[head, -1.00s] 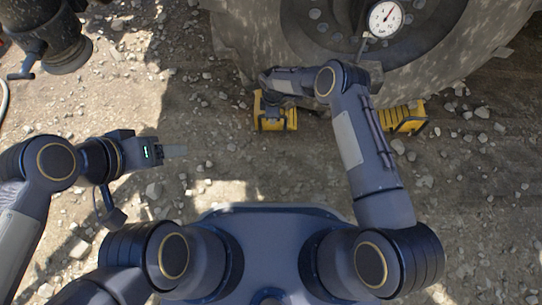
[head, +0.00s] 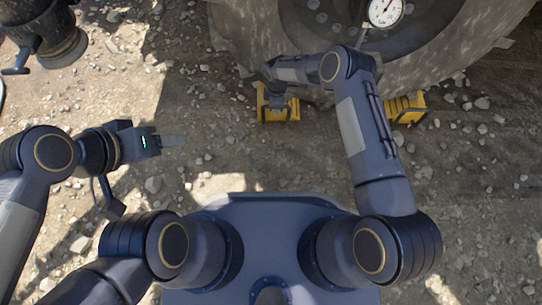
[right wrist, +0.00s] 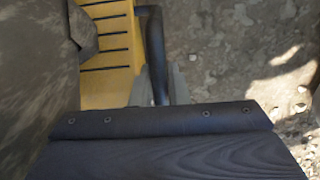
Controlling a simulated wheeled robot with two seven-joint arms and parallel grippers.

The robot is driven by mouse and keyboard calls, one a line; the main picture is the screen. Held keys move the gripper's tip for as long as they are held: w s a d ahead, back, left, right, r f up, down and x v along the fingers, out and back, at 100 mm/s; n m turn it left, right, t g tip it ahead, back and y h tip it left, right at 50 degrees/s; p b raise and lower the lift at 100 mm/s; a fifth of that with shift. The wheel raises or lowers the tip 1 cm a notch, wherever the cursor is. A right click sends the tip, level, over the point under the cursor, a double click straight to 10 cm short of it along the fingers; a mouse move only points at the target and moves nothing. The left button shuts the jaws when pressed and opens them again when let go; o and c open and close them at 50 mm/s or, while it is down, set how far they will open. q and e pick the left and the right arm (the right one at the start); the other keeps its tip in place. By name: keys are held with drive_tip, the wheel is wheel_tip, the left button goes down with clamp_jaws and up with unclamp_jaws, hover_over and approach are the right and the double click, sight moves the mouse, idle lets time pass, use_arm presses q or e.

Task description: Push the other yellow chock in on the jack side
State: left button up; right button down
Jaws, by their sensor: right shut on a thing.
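A yellow chock (head: 266,110) sits on the ground at the left part of the big tyre's lower edge. My right gripper (head: 279,103) is over it, partly hidden by my wrist. In the right wrist view the yellow chock (right wrist: 108,55) shows black ribs and lies against the tyre. The grey fingers (right wrist: 160,86) are shut on its black bar handle (right wrist: 156,50). A second yellow chock (head: 408,108) sits at the tyre further right, partly behind my right arm. My left gripper (head: 172,141) is over bare ground, edge-on, apart from both chocks.
The big muddy tyre (head: 236,45) fills the top. A round white gauge (head: 385,11) shows in front of its wheel. A dark cylindrical fitting (head: 50,45) is at the top left. Stony ground (head: 215,150) lies open between my arms.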

drive_tip(key=shift+d, duration=0.2)
drive_tip(key=c, duration=0.9)
unclamp_jaws()
drive_tip(key=shift+s+f, duration=0.1)
wheel_tip(320, 180, up, 9)
drive_tip(key=p, duration=0.4)
drive_tip(key=shift+r+p, duration=0.3)
drive_tip(key=shift+r, duration=0.35)
